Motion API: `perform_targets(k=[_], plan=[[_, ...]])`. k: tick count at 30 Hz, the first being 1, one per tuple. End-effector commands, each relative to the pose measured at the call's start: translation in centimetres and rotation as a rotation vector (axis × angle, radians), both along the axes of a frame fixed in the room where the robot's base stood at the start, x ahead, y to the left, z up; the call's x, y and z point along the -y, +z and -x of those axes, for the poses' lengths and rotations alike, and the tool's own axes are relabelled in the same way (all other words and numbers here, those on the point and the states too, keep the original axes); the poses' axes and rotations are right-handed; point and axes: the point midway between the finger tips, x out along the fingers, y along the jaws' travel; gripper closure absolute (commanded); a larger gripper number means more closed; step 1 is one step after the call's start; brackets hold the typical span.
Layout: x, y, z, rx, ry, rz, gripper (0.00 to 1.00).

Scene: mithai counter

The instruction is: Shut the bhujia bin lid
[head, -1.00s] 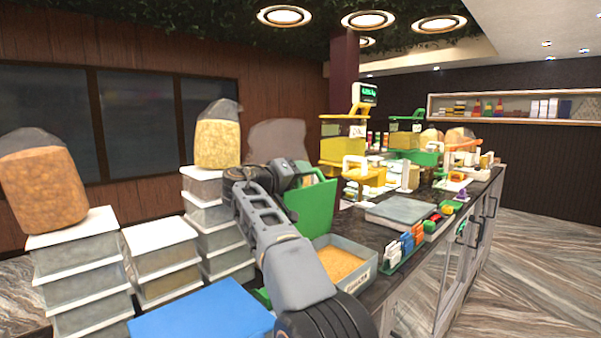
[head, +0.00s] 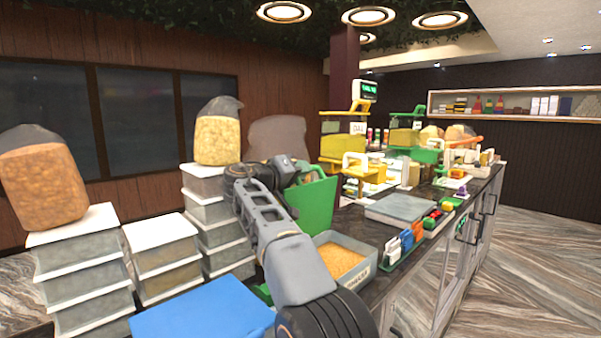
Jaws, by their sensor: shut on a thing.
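The bhujia bin is a grey open-topped box (head: 371,267) on the near part of the dark counter. It has a label on its front, and orange-brown bhujia (head: 343,261) shows inside. Its green lid (head: 318,208) stands steeply raised at the bin's back left, so the bin is open. My gripper (head: 301,170) is at the lid's upper edge and shut on it. The fingertips are small and partly hidden by the lid and my arm. My arm hides the bin's left side and part of the lid.
A flat grey tray (head: 400,208) and a row of small coloured packets (head: 405,243) lie right of the bin. Yellow and green scales (head: 343,148) stand farther back. Stacked tubs (head: 164,249) and a blue box lid (head: 203,313) are at left. The floor at right is clear.

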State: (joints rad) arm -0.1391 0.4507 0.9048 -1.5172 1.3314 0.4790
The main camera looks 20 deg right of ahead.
Motion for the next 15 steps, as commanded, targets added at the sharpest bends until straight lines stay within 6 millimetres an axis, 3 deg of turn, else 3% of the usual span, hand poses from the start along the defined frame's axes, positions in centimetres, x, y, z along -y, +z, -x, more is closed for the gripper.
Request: perform_targets(k=[8, 15], plan=[[0.2, -0.2, 0.5, 0.022, 0.0, -0.007, 1.0], [1.3, -0.9, 3.0, 0.145, -0.001, -0.058, 1.0]])
